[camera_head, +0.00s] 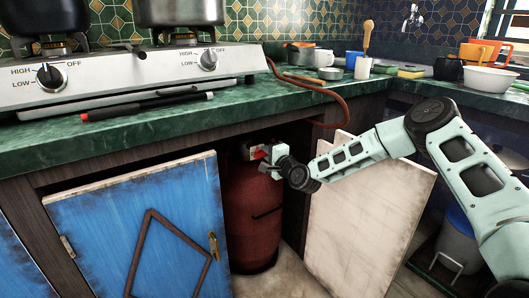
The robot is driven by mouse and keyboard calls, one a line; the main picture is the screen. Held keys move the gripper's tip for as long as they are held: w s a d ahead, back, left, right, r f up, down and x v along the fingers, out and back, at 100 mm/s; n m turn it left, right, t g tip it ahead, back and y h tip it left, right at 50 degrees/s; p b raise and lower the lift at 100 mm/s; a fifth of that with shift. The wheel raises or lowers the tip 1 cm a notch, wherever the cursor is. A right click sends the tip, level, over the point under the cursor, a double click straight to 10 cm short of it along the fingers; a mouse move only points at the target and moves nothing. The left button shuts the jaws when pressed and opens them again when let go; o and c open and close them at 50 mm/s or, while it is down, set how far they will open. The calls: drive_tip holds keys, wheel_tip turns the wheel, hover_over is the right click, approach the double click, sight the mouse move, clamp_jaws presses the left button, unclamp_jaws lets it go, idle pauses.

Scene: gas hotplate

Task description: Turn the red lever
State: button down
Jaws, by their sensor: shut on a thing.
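The red lever (261,154) shows as a small red patch at the top of the red gas cylinder (252,205), inside the open cabinet under the counter. My gripper (258,153) reaches in from the right and is at the lever, shut on it. The fingers and wrist hide much of the lever and the valve, so the lever's exact angle cannot be told. An orange-brown hose (308,88) runs over the counter edge and down toward the cylinder.
A blue cabinet door (100,225) stands open at the left; a pale door (365,225) stands open at the right, below my arm. The gas hotplate (130,75) with pots and a black-and-red lighter (147,104) lie on the green counter above. A bucket (458,240) stands at the right.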

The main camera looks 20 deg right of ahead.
drive_tip(key=c, duration=1.5)
unclamp_jaws()
drive_tip(key=shift+s, duration=0.15)
drive_tip(key=p+v, duration=0.2)
drive_tip(key=v, duration=0.9)
drive_tip(key=shift+s+d+p, duration=0.15)
drive_tip(key=shift+s+p, duration=0.2)
